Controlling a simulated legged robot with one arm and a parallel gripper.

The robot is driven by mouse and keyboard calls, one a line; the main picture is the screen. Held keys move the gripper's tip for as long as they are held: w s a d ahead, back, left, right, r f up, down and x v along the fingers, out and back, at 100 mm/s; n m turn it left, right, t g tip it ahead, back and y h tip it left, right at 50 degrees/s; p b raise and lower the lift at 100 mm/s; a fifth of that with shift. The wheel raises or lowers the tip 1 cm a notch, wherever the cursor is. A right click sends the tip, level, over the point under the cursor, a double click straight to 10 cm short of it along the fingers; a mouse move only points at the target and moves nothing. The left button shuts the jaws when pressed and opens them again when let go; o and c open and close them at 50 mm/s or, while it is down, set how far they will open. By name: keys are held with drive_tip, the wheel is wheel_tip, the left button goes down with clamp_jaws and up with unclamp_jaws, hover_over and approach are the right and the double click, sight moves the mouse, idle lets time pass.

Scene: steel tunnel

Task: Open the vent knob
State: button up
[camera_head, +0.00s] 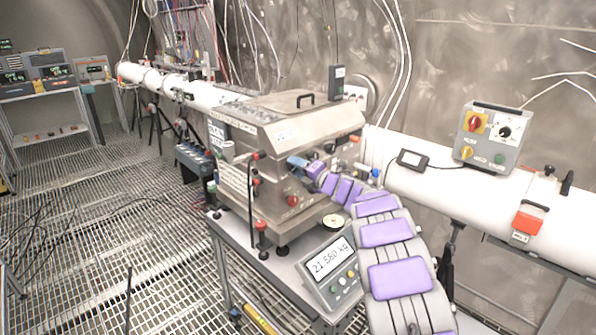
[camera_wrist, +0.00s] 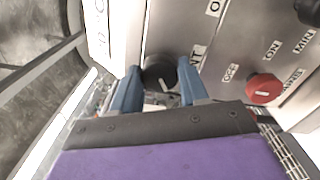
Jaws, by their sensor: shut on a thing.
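A black round knob (camera_wrist: 158,72) with a light pointer line sits on the steel panel in the wrist view. A partly hidden label ending in "NT" is beside it. My gripper (camera_wrist: 160,82) has its two blue fingers on either side of the knob, shut on it. In the head view my purple-padded arm reaches to the front of the steel machine (camera_head: 318,125), and the blue fingers of my gripper (camera_head: 297,162) show at its panel. The knob is hidden there by the gripper.
A red knob (camera_wrist: 264,88) is right of the gripper, near OFF and ON labels. The machine stands on a cart with a scale display (camera_head: 329,259) reading about 21.580 kg. A white pipe (camera_head: 440,188) runs behind. Open grating floor (camera_head: 110,230) lies to the left.

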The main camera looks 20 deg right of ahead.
drive_tip(key=n, duration=0.4)
drive_tip(key=shift+f, duration=0.35)
drive_tip(key=shift+f+n, duration=0.2)
drive_tip(key=shift+n, duration=1.5)
drive_tip(key=o, duration=1.1)
drive_tip(key=shift+r, duration=0.15)
drive_tip(key=shift+c, duration=0.2)
drive_tip(key=shift+r, duration=0.15)
drive_tip(key=shift+s, duration=0.1)
drive_tip(key=p+v, duration=0.2)
drive_tip(key=v, duration=1.5)
drive_tip(key=shift+d, duration=0.2)
